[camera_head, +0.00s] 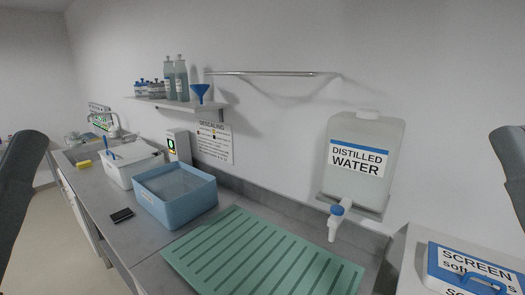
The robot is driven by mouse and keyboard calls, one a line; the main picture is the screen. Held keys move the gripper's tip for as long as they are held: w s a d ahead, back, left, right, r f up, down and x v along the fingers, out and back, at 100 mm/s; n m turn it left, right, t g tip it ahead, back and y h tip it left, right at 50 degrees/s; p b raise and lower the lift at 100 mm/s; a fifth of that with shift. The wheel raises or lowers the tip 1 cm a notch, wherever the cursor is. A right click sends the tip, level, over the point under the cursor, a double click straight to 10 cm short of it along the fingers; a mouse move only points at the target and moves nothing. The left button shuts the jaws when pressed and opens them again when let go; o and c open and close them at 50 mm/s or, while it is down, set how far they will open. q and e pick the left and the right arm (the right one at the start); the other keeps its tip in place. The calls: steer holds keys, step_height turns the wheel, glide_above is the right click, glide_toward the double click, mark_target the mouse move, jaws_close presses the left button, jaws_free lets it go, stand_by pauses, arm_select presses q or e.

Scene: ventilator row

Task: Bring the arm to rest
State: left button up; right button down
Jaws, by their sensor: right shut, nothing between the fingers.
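A dark part of my right arm (513,165) stands at the right edge, in front of the wall and above the box labelled SCREEN. My right gripper is shut with nothing in it, and its fingertips cannot be made out. A dark part of my left arm (18,185) shows at the left edge, beside the counter. The left gripper's fingers are outside the picture. Neither visible arm part appears to touch anything.
A green ribbed mat (262,258) lies on the counter. Left of it stand a blue basin (180,212) and a white tub (122,175). A distilled water tank (385,135) with a tap hangs above. The SCREEN box (440,262) is at lower right. A shelf (160,103) holds bottles.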

arm_select(q)
step_height(320, 180, up, 14)
steer(key=p, duration=1.1)
arm_select(e)
step_height(320, 180, up, 14)
arm_select(q)
step_height(320, 180, down, 61)
steer(key=b, duration=6.1)
arm_select(e)
step_height(320, 180, down, 61)
steer(key=shift+y, duration=0.3)
